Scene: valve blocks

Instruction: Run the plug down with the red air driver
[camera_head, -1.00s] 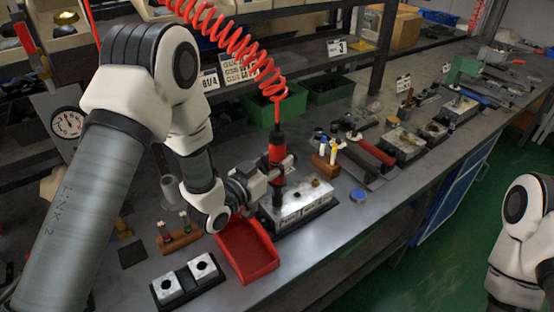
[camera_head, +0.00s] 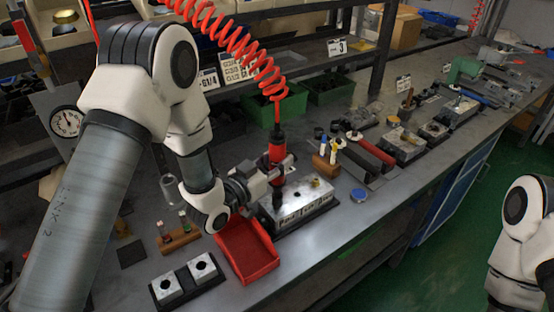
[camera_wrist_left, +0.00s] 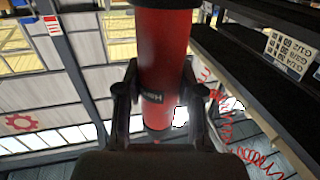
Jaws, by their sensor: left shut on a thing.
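The red air driver (camera_head: 277,147) stands about upright at the left part of the metal valve block (camera_head: 311,197), with a dark lower end pointing down. My left gripper (camera_head: 282,167) is shut around its body from the left. In the left wrist view the red driver (camera_wrist_left: 163,60) fills the space between the two fingers (camera_wrist_left: 160,93). The plug cannot be made out. I cannot tell whether the driver's tip touches anything on the block. My right arm shows at the right edge of the head view, but its gripper is out of the picture.
A red tray (camera_head: 246,252) lies in front of the block. A black base with two metal blocks (camera_head: 187,280) is at front left. A red coiled hose (camera_head: 236,43) runs up from the driver.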

